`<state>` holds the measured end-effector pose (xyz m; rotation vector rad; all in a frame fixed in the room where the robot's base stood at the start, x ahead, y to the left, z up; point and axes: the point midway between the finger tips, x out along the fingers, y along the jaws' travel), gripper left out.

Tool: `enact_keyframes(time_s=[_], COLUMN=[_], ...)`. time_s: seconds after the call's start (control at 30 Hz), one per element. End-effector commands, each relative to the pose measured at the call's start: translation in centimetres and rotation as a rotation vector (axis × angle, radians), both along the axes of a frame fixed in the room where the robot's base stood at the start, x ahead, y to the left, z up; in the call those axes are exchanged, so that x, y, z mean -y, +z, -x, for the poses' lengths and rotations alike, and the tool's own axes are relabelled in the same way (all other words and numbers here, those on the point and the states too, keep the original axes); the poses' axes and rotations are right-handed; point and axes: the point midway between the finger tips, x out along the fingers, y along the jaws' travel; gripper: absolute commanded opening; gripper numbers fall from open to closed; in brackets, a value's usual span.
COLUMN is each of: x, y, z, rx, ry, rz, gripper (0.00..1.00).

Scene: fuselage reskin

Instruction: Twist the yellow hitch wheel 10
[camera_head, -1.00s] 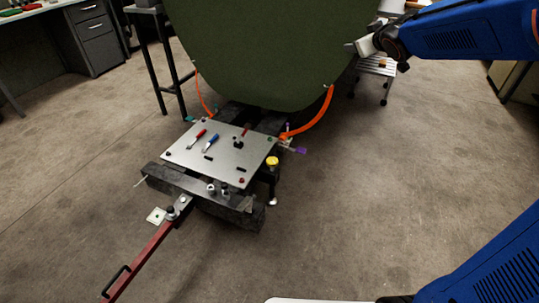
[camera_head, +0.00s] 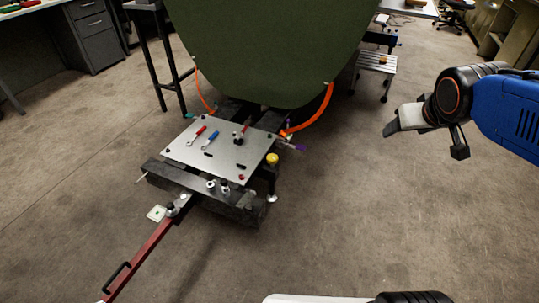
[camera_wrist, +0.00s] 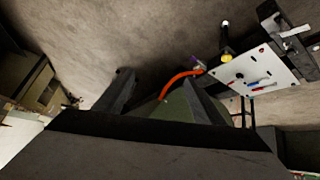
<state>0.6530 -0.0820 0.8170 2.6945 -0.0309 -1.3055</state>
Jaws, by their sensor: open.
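The yellow hitch wheel (camera_head: 272,158) is a small round knob on top of a dark post at the right edge of the grey plate (camera_head: 190,160). It also shows in the wrist view (camera_wrist: 227,58), up and right of the fingers. My gripper (camera_head: 425,138) is open and empty, in the air well to the right of the wheel in the head view, touching nothing. Its two dark fingers are apart in the wrist view (camera_wrist: 158,85).
The plate carries red-handled and blue-handled tools (camera_head: 210,140). A red tow bar (camera_head: 140,260) runs to the lower left. A green fuselage panel (camera_head: 280,50) stands behind, with an orange strap (camera_head: 318,112) near the wheel. The floor right of the wheel is clear.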

Motion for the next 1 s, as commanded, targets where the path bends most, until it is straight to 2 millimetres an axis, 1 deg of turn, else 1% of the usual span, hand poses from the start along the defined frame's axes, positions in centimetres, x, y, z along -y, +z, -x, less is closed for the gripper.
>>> enact_keyframes(time_s=[0.03,0.1,0.17,0.2,0.23,0.47,0.67,0.77,0.87,1.0], x=[-0.3,-0.8,-1.3,-1.8,-2.0,-3.2,-4.2,-4.8,-5.7,-7.1], y=[-0.9,-2.1,-3.2,-4.1,-4.5,-6.0,-7.2,-7.9,-8.9,-10.5], z=[1.0,2.1,2.5,2.5,2.4,0.3,-2.1,-3.9,-6.2,-10.0], rx=[-0.020,-0.047,-0.064,-0.074,-0.077,-0.064,-0.040,-0.022,0.004,0.053], ry=[-0.003,-0.004,-0.002,0.003,0.006,0.022,0.039,0.049,0.064,0.088], rz=[-0.016,-0.041,-0.063,-0.076,-0.083,-0.110,-0.122,-0.127,-0.131,-0.137], gripper=[0.63,0.63,0.63,0.63,0.63,0.63,0.63,0.63,0.63,0.63])
